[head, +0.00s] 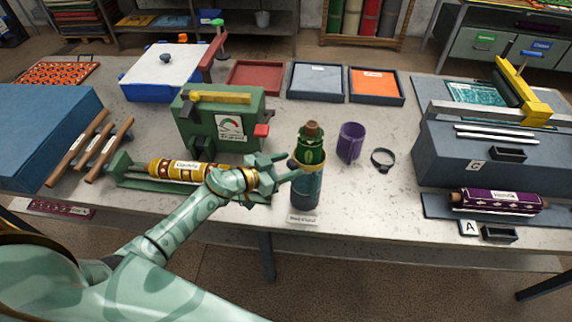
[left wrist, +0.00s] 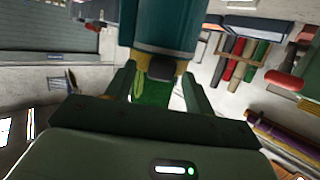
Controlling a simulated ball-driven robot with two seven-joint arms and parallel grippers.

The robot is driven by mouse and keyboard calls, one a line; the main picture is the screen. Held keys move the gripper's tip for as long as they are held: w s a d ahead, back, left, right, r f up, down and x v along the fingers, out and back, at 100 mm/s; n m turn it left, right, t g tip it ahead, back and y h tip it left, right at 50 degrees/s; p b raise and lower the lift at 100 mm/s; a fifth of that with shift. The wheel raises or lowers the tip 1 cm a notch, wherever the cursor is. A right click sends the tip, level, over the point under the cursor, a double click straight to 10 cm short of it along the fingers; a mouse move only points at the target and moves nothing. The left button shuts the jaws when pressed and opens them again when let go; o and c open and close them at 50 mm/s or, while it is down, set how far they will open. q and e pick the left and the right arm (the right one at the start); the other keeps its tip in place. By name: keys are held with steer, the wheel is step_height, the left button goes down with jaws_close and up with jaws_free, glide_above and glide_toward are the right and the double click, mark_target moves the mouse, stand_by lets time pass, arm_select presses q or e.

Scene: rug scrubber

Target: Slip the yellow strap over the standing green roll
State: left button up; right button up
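The green roll (head: 311,152) stands upright with a brown end on top, its lower part inside a dark teal holder (head: 305,190). The yellow strap (head: 310,170) is around the roll at about the holder's rim. In the left wrist view the picture is turned over: the strap (left wrist: 182,67), with its dark buckle (left wrist: 162,68), lies between the teal holder (left wrist: 165,25) and the green roll (left wrist: 151,92). My left gripper (head: 289,167) is beside the strap, its fingers apart on either side of the buckle, with gaps showing. My right gripper is not in view.
A purple cup-like sleeve (head: 351,143) and a dark strap ring (head: 383,160) stand right of the roll. A green machine (head: 222,130) and a yellow patterned roll (head: 180,171) in a cradle are at left. The bench is clear in front of the ring.

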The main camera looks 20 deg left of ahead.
arm_select(q)
steer(key=p+v, duration=0.1)
steer(key=v, duration=1.5)
steer(key=s+a+f+y, duration=0.1)
steer(key=a+f+y, duration=0.4)
steer(key=a+f, duration=0.4)
steer(key=s+a+f+g+y+b, duration=0.1)
steer(key=s+f+g+y+b, duration=0.3)
steer(key=f, duration=0.7)
steer(key=s+a+f+b, duration=0.1)
steer(key=s+a+f, duration=0.1)
steer(key=s+f, duration=0.65)
steer(key=s+d+f+n+g+b, duration=0.1)
steer(key=s+d+f+g+b, duration=0.2)
steer(key=s+f, duration=0.5)
steer(key=s+d+f+n+g+b, duration=0.1)
steer(key=s+d+f+g+b, duration=0.15)
steer(key=s+f, duration=0.55)
steer(key=s+d+f+g+b, duration=0.1)
steer(key=s+d+f+b, duration=0.2)
steer(key=d+f, duration=0.2)
steer(key=s+d+f+n+g+b, duration=0.1)
steer(key=s+d+f+b, duration=0.1)
steer(key=d+f, duration=0.3)
steer(key=shift+s+d+f+h+b, duration=0.3)
steer(key=shift+s+f+b, duration=0.15)
steer(key=shift+s, duration=0.3)
